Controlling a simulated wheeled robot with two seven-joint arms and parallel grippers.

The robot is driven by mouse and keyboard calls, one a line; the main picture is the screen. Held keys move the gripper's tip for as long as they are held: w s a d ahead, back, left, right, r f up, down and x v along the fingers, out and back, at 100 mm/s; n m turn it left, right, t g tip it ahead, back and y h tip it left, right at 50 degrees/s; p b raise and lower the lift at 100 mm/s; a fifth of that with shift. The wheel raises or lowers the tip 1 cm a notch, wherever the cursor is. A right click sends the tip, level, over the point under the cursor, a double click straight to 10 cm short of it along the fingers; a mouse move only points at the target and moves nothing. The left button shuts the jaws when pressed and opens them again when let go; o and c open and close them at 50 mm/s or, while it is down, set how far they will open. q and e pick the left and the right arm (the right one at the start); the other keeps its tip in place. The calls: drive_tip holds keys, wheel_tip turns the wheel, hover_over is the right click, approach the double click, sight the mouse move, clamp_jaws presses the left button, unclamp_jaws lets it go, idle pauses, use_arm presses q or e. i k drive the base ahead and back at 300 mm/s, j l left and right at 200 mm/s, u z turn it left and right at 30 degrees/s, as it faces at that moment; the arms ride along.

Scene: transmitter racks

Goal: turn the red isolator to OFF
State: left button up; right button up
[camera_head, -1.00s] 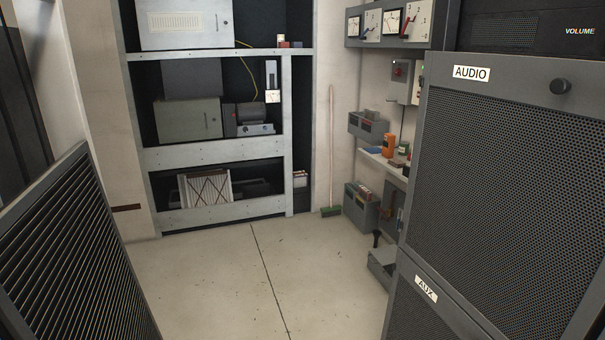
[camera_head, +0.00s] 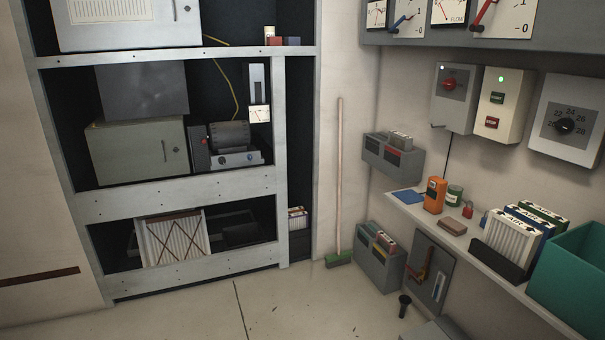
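A grey wall box (camera_head: 465,108) with a red rotary knob (camera_head: 450,84) is on the right wall, below the gauge panel. It looks like the red isolator. A small white light shows at its upper left, and its position markings are too small to read. Neither of my grippers is in view, and nothing touches the knob.
Right of the box are a start/stop box (camera_head: 499,106) with a green light and a dial box (camera_head: 566,122). A broom (camera_head: 340,185) leans in the corner. Floor ahead (camera_head: 210,312) is clear.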

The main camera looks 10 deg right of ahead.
sight(450, 84)
drive_tip(key=i+j, duration=0.1)
drive_tip(key=i, duration=2.1)
drive_tip(key=i+l+z, duration=0.05)
drive_tip(key=l, duration=0.05)
